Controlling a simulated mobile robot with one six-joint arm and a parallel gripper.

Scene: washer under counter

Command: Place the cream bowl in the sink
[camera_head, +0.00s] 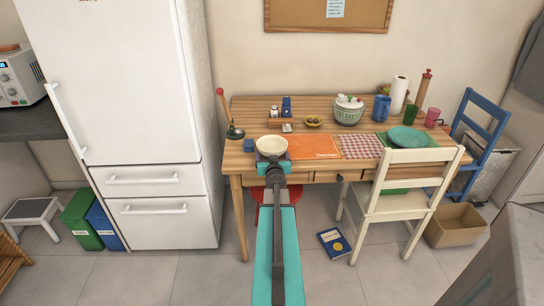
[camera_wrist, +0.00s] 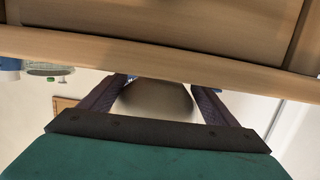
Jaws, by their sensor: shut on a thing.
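The cream bowl (camera_head: 271,145) shows in the head view at the front left edge of the wooden table. My gripper (camera_head: 271,158) is at the near side of the bowl, with my arm reaching straight out from the bottom of the picture. In the wrist view the pale bowl (camera_wrist: 155,100) sits between the two dark fingers of my gripper (camera_wrist: 160,84), which is shut on it. The bowl's far part is cut off by a wooden edge there. I cannot tell whether the bowl touches the tabletop. No sink is seen in either view.
The wooden table (camera_head: 240,116) holds an orange placemat (camera_head: 314,147) right of the bowl, a patterned bowl (camera_head: 348,111) and a teal plate (camera_head: 407,138). A white chair (camera_head: 412,175) stands in front. A fridge (camera_head: 135,90) is at left; a counter corner (camera_head: 510,250) is at lower right.

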